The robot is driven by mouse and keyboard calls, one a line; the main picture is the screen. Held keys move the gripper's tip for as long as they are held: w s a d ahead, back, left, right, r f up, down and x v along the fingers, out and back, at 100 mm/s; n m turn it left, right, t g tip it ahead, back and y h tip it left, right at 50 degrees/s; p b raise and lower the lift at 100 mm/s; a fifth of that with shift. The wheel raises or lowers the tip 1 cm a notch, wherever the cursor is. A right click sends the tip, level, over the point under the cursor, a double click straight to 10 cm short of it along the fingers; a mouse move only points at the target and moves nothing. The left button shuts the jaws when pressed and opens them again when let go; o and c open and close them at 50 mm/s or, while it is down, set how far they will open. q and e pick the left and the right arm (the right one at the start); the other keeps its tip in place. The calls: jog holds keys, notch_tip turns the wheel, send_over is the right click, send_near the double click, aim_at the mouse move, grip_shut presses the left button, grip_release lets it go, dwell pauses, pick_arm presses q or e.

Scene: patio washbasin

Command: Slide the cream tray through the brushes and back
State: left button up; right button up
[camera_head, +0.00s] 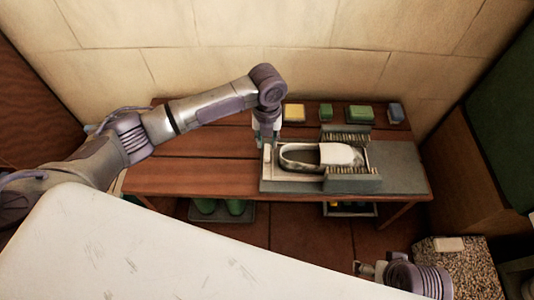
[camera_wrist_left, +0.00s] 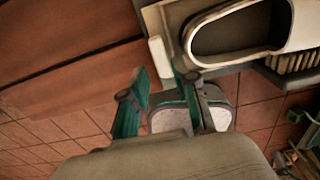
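The cream tray (camera_head: 272,172) lies on the grey brush stand (camera_head: 398,180) on the wooden bench, with a pale slip-on shoe (camera_head: 298,166) on it. The shoe's toe lies between two brush rows, the back one (camera_head: 347,139) and the front one (camera_head: 350,172). My left gripper (camera_head: 266,140) points down at the tray's left end. In the left wrist view its green fingers (camera_wrist_left: 161,75) are apart, with the tray's white upright handle (camera_wrist_left: 158,58) showing between their tips; contact cannot be told. My right gripper (camera_head: 366,268) is at the lower right, away from the tray, its fingers unclear.
A yellow block (camera_head: 294,113), a green block (camera_head: 360,114) and other small blocks line the bench's back. Green shoes (camera_head: 236,206) and a low crate (camera_head: 350,209) are under the bench. A large white surface (camera_head: 150,255) fills the foreground. The bench's left part is clear.

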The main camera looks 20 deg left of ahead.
aim_at(267, 151)
pick_arm(q)
notch_tip(267, 151, down, 5)
jog(key=shift+f+b, duration=0.1)
jog(key=shift+b, duration=0.45)
jog(key=shift+f, duration=0.7)
pick_arm(e)
jog(key=shift+v, duration=1.35)
jog(key=shift+s+d, duration=0.1)
jog(key=shift+s, duration=0.05)
pick_arm(q)
grip_shut()
